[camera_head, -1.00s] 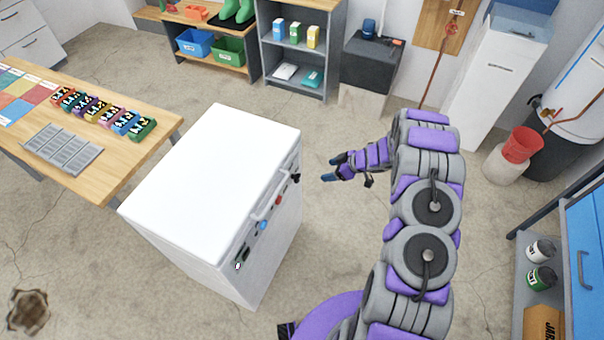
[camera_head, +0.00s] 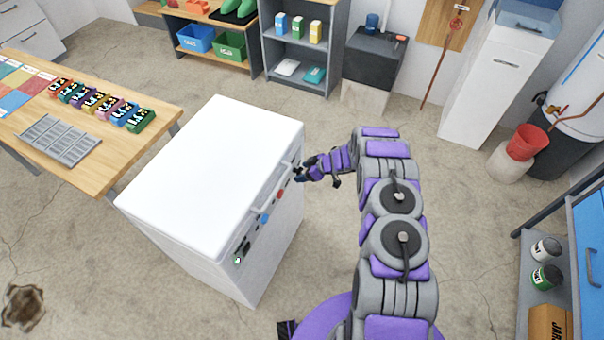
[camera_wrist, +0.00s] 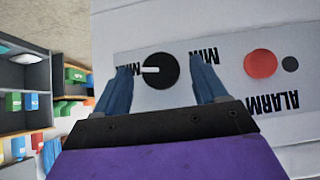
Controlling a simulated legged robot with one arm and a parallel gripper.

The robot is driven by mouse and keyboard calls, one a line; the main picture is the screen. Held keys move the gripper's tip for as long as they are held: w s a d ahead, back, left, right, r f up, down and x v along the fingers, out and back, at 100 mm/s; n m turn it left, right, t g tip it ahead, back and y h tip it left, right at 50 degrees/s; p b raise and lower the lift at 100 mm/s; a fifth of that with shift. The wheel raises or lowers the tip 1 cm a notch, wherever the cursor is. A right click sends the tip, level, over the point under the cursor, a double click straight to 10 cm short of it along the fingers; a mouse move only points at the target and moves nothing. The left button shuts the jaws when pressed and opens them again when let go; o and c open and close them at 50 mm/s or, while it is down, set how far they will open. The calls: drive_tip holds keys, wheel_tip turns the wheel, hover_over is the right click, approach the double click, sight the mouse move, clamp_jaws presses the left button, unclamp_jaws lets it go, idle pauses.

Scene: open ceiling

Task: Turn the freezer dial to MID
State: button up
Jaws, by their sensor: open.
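The white chest freezer (camera_head: 205,165) stands in the middle of the head view. In the wrist view its black round dial (camera_wrist: 160,70) has a white pointer mark toward picture left. Upside-down labels flank the dial; the right one looks like MIN, and the left one is partly covered by a finger. My gripper (camera_wrist: 163,68) is open, with one blue finger on each side of the dial and gaps between. Finger contact with the panel cannot be told. In the head view my gripper (camera_head: 301,170) is at the far end of the freezer's front panel, hiding the dial.
A red button (camera_wrist: 260,64) and the ALARM label are right of the dial. A handle (camera_head: 272,193) sticks out from the freezer front. A wooden table (camera_head: 150,100) stands left, shelves (camera_head: 297,55) behind, and a blue cabinet (camera_head: 588,225) right. Floor right of my arm is clear.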

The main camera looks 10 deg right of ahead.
drive_tip(key=shift+x, duration=0.8)
drive_tip(key=shift+a+r, duration=0.1)
drive_tip(key=shift+c, duration=0.2)
drive_tip(key=shift+c, duration=0.8)
drive_tip(key=c, duration=0.9)
drive_tip(key=shift+o, duration=0.2)
